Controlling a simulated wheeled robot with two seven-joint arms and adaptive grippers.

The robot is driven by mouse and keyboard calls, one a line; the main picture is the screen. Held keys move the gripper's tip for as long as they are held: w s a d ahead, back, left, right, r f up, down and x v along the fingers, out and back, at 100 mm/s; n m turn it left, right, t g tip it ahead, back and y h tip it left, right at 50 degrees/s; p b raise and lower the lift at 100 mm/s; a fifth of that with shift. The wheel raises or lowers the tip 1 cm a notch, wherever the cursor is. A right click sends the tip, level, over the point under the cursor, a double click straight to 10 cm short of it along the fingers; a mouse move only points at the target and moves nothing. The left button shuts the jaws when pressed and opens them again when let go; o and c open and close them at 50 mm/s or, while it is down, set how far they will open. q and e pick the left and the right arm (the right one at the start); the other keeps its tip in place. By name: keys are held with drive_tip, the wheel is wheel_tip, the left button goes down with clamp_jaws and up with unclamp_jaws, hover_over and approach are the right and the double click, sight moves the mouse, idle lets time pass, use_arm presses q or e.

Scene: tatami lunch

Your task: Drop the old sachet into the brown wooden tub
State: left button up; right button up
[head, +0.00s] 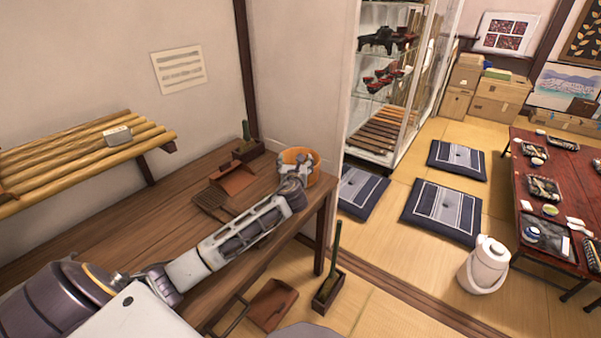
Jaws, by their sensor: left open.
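The brown wooden tub (289,155) stands at the far right end of the brown wooden table, against the wall. My left arm reaches across the table from the lower left. My left gripper (303,162) is open at the tub, over its mouth, and covers part of it. The arm and gripper hide most of the tub's inside. I cannot make out the old sachet in or under the gripper, or in the tub. My right gripper is out of view.
A small grey item (117,135) lies on the bamboo shelf (70,155). A reddish dustpan (233,178) and a dark slatted tool (212,199) lie on the table. Another dustpan (272,303) and a green-handled brush (333,255) stand on the floor below.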

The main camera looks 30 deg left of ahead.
use_arm(q)
drive_tip(key=shift+v, duration=1.25)
drive_tip(key=shift+d, duration=0.1)
